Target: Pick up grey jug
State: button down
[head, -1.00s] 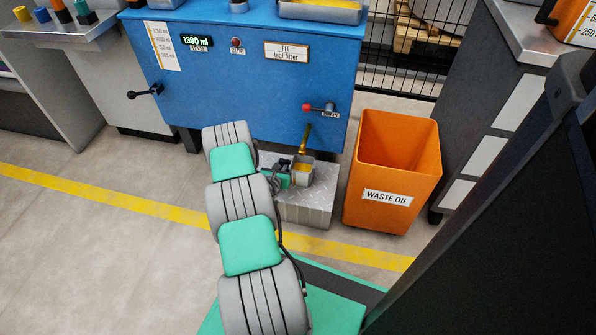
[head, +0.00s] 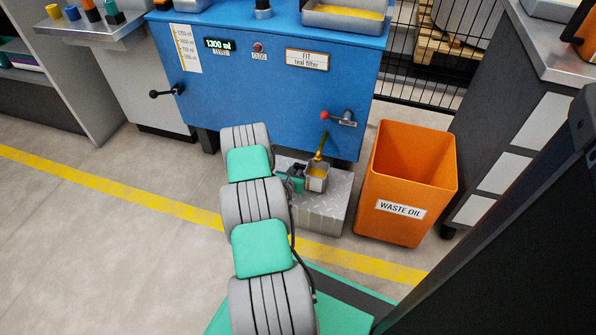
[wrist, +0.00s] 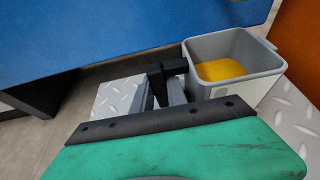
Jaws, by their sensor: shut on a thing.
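The grey jug (head: 315,180) is a square, open-topped container with yellow oil inside. It is under the brass spout (head: 320,148) of the blue machine, at the metal step. In the wrist view the jug (wrist: 238,68) is upright at the upper right, and the oil shows inside. My gripper (head: 297,172) is at the jug's left side, shut on it. In the wrist view the dark fingers of my gripper (wrist: 168,72) are against the jug's left side. The exact grip point is partly hidden. I cannot tell whether the jug's base touches the step.
The diamond-plate step (head: 325,216) is below the jug. An orange waste oil bin (head: 405,185) stands to the right. The blue machine (head: 270,85) rises behind, with a red-knobbed lever (head: 338,118) above the spout. Open floor lies left.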

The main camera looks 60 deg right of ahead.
jog(key=shift+r+p, duration=0.3)
jog(key=shift+r, duration=0.35)
jog(key=s+a+r+p, duration=0.7)
jog(key=s+a+r, duration=0.1)
jog(key=a+r, duration=0.2)
jog(key=shift+v, duration=0.8)
jog(key=shift+w+r, duration=0.1)
dwell(1.0)
